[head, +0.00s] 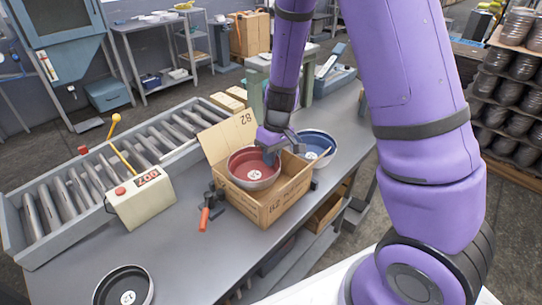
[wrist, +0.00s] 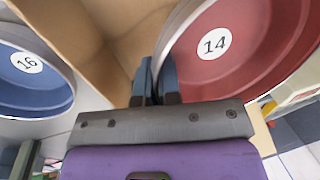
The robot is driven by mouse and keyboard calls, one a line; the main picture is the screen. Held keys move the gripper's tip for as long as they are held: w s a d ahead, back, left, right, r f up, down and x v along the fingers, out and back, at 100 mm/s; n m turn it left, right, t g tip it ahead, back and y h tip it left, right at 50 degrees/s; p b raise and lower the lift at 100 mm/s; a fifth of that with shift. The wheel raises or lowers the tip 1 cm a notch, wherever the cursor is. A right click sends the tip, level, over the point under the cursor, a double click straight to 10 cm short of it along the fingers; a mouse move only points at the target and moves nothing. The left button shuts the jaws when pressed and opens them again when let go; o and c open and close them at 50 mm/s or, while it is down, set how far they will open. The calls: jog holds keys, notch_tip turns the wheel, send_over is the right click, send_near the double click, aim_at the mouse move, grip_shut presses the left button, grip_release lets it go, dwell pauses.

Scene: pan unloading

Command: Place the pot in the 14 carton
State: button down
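The red pot (head: 247,181), marked 14, sits within the open top of a cardboard carton (head: 287,203), its rim near the carton's top edges. The carton's print seems to read 82; I see no 14 on it. My gripper (head: 271,145) is at the pot's far right rim. In the wrist view my gripper (wrist: 157,82) has one finger inside and one outside the wall of the red pot (wrist: 240,75), close together on it. The carton wall (wrist: 85,35) shows left of the fingers.
A blue pan (head: 318,143), marked 16, stands right behind the carton. A dark pan (head: 124,287), marked 12, lies at the table's front left. An orange-handled tool (head: 206,215) lies beside the carton. A control box (head: 142,198) and roller conveyor (head: 100,170) are at left.

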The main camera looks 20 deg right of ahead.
jog(key=shift+f, duration=0.4)
jog(key=c, duration=1.3)
grip_release()
